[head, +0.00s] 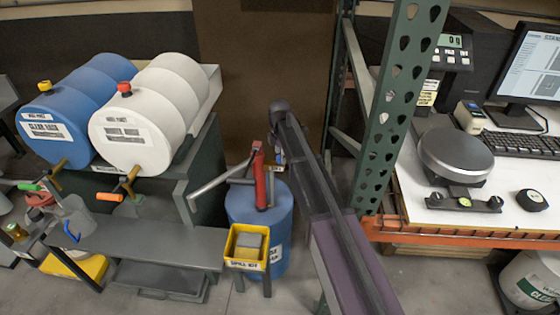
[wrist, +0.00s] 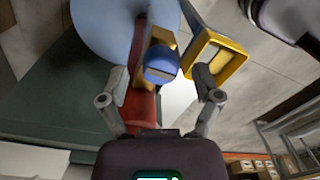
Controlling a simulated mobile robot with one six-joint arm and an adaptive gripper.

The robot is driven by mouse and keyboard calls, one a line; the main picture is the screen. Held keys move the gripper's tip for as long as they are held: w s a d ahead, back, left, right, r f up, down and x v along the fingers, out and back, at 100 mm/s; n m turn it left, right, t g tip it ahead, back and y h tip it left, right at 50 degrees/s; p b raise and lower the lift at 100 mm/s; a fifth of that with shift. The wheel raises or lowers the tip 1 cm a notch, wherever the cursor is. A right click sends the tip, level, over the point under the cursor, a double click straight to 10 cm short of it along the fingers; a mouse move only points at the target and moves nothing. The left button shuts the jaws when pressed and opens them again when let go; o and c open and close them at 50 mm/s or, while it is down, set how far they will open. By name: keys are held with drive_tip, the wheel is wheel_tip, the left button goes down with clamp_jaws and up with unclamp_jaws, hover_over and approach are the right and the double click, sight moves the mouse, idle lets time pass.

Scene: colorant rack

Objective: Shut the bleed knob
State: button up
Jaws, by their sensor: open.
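The bleed knob appears to be the round blue knob (wrist: 162,62) in the wrist view, mounted on a brassy fitting beside the red pump body (wrist: 138,105). My gripper (wrist: 158,74) is open, with one finger on each side of the knob in the picture. Whether the fingers touch it or stay short of it I cannot tell. In the head view the red pump (head: 261,182) with its grey lever stands on a blue drum (head: 240,207). The knob is not clear there, and my gripper is hard to make out at the arm's end.
A yellow spill-kit bin (head: 246,246) stands in front of the drum; it also shows in the wrist view (wrist: 214,60). A bench with blue and white barrels (head: 150,112) is at left. A green rack post (head: 404,100) and a scale table stand at right.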

drive_tip(key=shift+f, duration=0.35)
clamp_jaws()
